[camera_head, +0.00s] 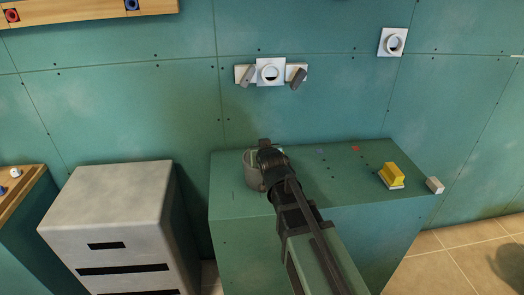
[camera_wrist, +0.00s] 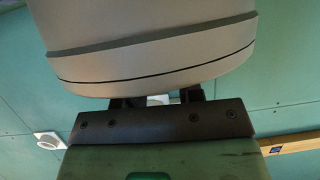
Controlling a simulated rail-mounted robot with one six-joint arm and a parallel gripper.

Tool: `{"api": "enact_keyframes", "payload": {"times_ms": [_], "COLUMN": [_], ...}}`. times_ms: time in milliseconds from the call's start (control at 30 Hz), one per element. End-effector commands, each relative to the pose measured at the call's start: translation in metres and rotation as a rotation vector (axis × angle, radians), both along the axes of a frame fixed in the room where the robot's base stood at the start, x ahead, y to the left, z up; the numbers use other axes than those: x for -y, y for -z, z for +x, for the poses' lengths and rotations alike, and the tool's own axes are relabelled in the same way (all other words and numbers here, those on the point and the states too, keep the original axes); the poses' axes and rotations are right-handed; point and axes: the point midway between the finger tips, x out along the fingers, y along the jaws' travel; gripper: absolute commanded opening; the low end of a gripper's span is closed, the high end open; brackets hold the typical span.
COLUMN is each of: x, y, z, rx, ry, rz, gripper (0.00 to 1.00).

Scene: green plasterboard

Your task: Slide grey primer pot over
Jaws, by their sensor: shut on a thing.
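The grey primer pot (camera_head: 251,174) stands at the left end of the green box top (camera_head: 335,185). My gripper (camera_head: 266,152) reaches it from the front right and is shut on it; the arm hides part of the pot. In the wrist view the pot (camera_wrist: 150,50) fills the upper middle, with a dark line around its lower part. The dark gripper (camera_wrist: 158,100) fingers meet it at its lower edge, and the fingertips are hidden behind it.
A yellow block with a pale base (camera_head: 391,175) and a small white block (camera_head: 435,185) lie at the right end. Small blue (camera_head: 320,152) and red (camera_head: 356,148) marks lie near the back. A grey cabinet (camera_head: 110,215) stands left. The top's middle is clear.

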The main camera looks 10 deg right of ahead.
Motion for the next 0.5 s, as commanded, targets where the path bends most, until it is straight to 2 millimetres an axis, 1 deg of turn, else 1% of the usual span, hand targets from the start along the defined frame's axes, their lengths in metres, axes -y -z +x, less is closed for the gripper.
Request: {"api": "enact_keyframes", "payload": {"times_ms": [133,267,500], "x": [0.000,-0.001,-0.004], "y": [0.000,0.000,0.000], "z": [-0.001,-0.008,-0.029], "rx": [0.000,-0.001,-0.001], "ry": [0.000,0.001,0.005], "rz": [0.000,0.000,0.000], "gripper": [0.00,0.00,0.00]}}
